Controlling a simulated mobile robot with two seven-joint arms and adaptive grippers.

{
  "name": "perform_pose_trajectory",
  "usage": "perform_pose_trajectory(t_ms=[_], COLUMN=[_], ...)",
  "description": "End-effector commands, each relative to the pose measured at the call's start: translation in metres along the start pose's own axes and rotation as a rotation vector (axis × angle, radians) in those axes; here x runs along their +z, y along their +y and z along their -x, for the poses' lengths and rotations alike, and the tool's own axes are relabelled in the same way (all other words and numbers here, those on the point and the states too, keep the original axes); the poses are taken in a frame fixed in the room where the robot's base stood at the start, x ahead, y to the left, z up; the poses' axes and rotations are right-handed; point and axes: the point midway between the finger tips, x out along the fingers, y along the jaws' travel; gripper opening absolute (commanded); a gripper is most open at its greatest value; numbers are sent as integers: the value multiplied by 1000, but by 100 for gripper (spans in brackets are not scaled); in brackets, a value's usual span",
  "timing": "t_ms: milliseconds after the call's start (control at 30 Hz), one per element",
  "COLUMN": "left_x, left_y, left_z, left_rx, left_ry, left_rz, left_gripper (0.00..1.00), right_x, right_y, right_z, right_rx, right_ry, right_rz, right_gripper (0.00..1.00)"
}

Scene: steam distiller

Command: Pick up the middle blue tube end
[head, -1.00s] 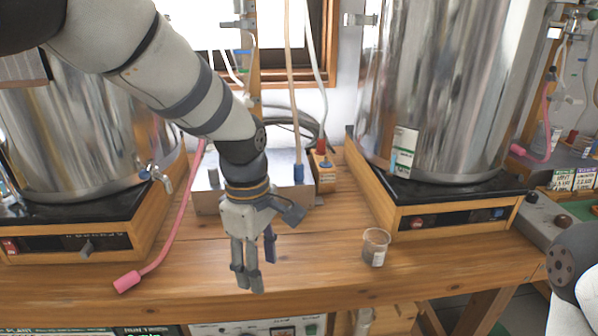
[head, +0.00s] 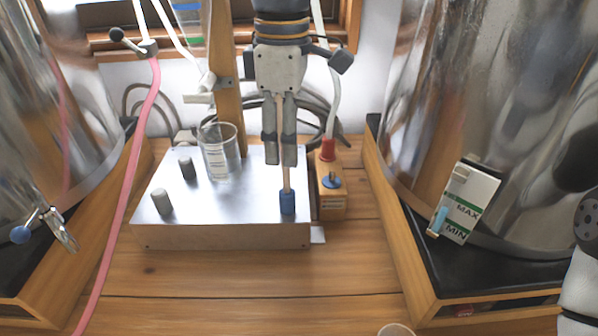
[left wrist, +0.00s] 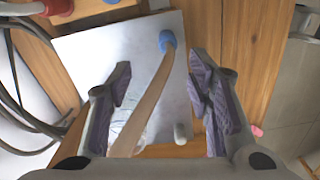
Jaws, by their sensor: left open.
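The middle blue tube end (head: 287,202) is a small blue cap on a beige tube, at the front right of the silver metal box's top (head: 245,205). The left wrist view also shows the blue end (left wrist: 167,40) past the fingertips, with its tube running back between the fingers. My left gripper (head: 279,150) points down above the blue end. It is open; in the left wrist view the fingers (left wrist: 160,82) stand apart on either side of the tube, not closed on it. My right gripper is not seen; only part of my right arm shows at the right edge.
A glass beaker (head: 221,155) and two grey knobs stand on the box. A small wooden block with a red tube end (head: 328,150) is just right of it. A pink tube (head: 125,195) hangs at left. Steel tanks flank both sides. The table front is mostly clear.

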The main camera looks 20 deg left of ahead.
Motion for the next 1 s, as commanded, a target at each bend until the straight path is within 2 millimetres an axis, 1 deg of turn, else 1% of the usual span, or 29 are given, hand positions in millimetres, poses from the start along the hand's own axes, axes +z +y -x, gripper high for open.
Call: perform_pose_trajectory(t_ms=[100,200,367,533,633,833,867,900,967,1000], left_x=[0,0,1,3,3,3,3,3,3,3], left_y=[-2,-1,0,1,1,1,1,1,1,1], left_z=[-29,-50,-70,-103,-114,-114,-114,-114,-114,-114], left_rx=[-10,-8,-6,-7,-4,1,1,1,1,1], left_ry=[1,0,0,0,0,0,0,0,0,0], left_rz=[-1,-2,-2,-1,-1,-1,-1,-1,-1,-1], left_gripper=[47,47,47,47,47,47,44,35,22,13], right_x=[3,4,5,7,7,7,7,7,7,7], right_y=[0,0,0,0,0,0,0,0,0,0], right_z=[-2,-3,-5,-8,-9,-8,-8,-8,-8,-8], right_rx=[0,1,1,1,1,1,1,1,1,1], right_ry=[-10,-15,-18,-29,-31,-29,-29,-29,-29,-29], right_rz=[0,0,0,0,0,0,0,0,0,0], right_gripper=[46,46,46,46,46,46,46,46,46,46])
